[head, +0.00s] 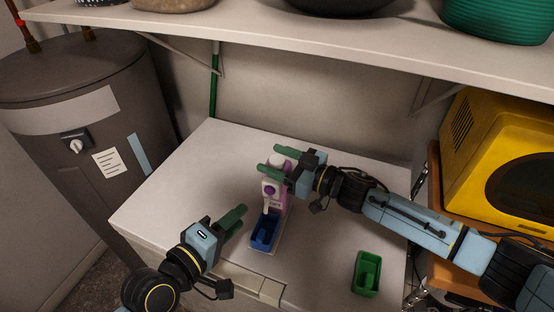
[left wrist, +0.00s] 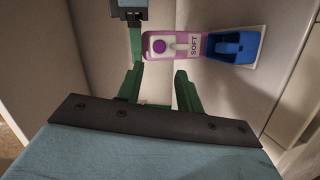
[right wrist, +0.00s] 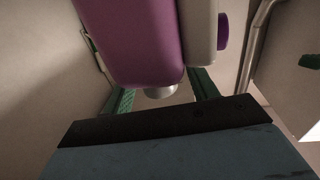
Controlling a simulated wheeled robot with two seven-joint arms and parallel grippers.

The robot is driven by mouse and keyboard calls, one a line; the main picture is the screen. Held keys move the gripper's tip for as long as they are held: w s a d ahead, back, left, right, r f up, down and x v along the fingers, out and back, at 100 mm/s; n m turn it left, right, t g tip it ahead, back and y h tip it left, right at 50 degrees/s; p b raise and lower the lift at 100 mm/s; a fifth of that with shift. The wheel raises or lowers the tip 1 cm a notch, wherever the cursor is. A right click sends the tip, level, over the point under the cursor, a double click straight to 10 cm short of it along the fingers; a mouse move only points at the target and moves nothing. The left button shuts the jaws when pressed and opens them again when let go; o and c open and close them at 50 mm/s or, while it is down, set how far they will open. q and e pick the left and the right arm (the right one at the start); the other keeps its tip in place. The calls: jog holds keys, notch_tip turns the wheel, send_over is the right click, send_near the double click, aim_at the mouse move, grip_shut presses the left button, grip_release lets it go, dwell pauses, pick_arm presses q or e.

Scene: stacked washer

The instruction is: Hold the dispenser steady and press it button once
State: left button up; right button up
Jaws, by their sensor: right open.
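The dispenser (head: 282,188) is a pink-purple bottle marked SOFT with a white nozzle and a round purple button (head: 270,190). It stands upright on the white top. A blue cup (head: 263,236) sits in front under the nozzle. Both also show in the left wrist view, the dispenser (left wrist: 184,56) beside the cup (left wrist: 232,48). My right gripper (head: 270,158) is open, with a finger on each side of the dispenser's upper part; contact cannot be told. My left gripper (head: 238,217) is open and empty, left of the cup and apart from the dispenser.
A green container (head: 366,275) sits at the front right of the white top (head: 190,190). A shelf (head: 300,28) hangs above the back. A yellow microwave (head: 485,135) stands at right and a grey tank (head: 85,105) at left. The left of the top is clear.

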jog(key=c, duration=1.2)
pick_arm(q)
jog(key=shift+s+n, duration=0.1)
jog(key=shift+n, duration=0.2)
jog(key=c, duration=0.4)
pick_arm(e)
jog(key=shift+c, duration=0.2)
pick_arm(q)
jog(key=shift+s+d+f+n, duration=0.1)
jog(key=shift+s+d+n, duration=0.1)
jog(key=shift+n, duration=0.2)
jog(key=shift+c, duration=1.3)
jog(key=shift+s+d+n+t, duration=0.25)
jog(key=shift+n+t, duration=0.05)
jog(key=shift+n, duration=0.7)
grip_shut()
jog(key=s+n+t+y, duration=0.1)
jog(key=s+n, duration=0.1)
jog(key=n, duration=0.4)
jog(key=s+f+n+t+y, duration=0.1)
jog(key=n, duration=0.6)
jog(key=s+f+n+t+y, duration=0.1)
jog(key=s+n, duration=0.1)
jog(key=n, duration=0.5)
jog(key=shift+s+d+t, duration=0.2)
jog(key=shift+s+t, duration=0.1)
jog(key=shift+t, duration=0.1)
